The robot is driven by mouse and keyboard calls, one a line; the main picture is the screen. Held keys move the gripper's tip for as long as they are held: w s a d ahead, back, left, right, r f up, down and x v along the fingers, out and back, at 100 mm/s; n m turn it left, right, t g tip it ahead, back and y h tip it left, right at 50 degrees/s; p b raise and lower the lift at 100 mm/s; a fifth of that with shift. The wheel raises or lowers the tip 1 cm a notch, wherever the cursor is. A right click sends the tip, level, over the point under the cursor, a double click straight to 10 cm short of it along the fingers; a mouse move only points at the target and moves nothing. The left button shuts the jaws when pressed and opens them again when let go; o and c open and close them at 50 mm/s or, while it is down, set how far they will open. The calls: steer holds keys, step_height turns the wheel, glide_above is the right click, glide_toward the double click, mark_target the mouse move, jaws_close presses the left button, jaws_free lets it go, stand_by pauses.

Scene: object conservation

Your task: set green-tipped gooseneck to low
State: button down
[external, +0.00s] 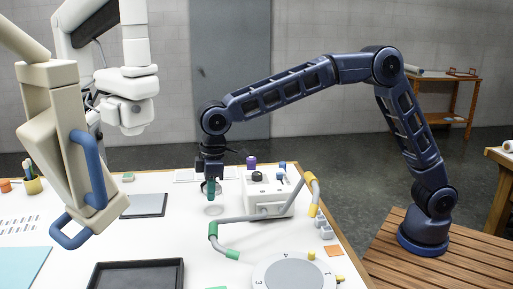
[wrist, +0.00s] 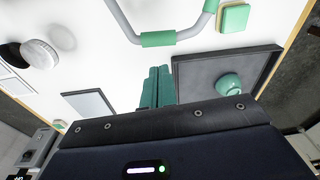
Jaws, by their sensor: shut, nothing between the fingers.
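The green-tipped gooseneck (external: 258,217) is a bent grey tube with green sleeves; one sleeve is near its bend and another at its lower end, just above the white table. It runs from the white box (external: 266,191). A yellow-sleeved grey tube (external: 313,196) stands on the box's right side. My gripper (external: 210,189), with teal fingers, points down left of the box, behind the green bend. In the wrist view my fingers (wrist: 158,85) are shut and empty, and the grey tube with a green sleeve (wrist: 158,39) lies beyond their tips, apart from them.
A black tray (external: 97,270) is at the front, with a green bowl (wrist: 229,86) in it. A round numbered dial (external: 293,274) sits at front right. A green block (wrist: 235,17) is near the tube. A beige arm (external: 72,145) hangs over the left side.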

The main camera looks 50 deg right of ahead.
steer(key=shift+d+r, duration=0.1)
steer(key=shift+r, duration=2.2)
steer(key=shift+w+d, duration=0.1)
steer(key=s+d+r+m+t, duration=0.15)
steer(key=d+r, duration=0.25)
steer(key=d, duration=1)
steer(key=d+r+m, duration=0.2)
steer(key=d+r, duration=0.2)
steer(key=d, duration=0.9)
steer(key=s+d+m+t, duration=0.1)
steer(key=s+d, duration=0.3)
steer(key=d, duration=0.5)
steer(key=s+d+m+t, duration=0.1)
steer(key=s+d+m, duration=0.1)
steer(key=s+d, duration=0.5)
steer(key=s+d+f+m, duration=0.2)
steer(key=s+d+f, duration=0.2)
steer(key=s+d, duration=0.3)
steer(key=s+d+f+m+h, duration=0.1)
steer(key=s+d+f, duration=0.3)
steer(key=s+d, duration=0.4)
steer(key=shift+s+d+f+m+t, duration=0.15)
steer(key=shift+d+f+m+t, duration=0.2)
steer(key=shift+d, duration=0.75)
steer(key=c, duration=2.2)
jaws_free()
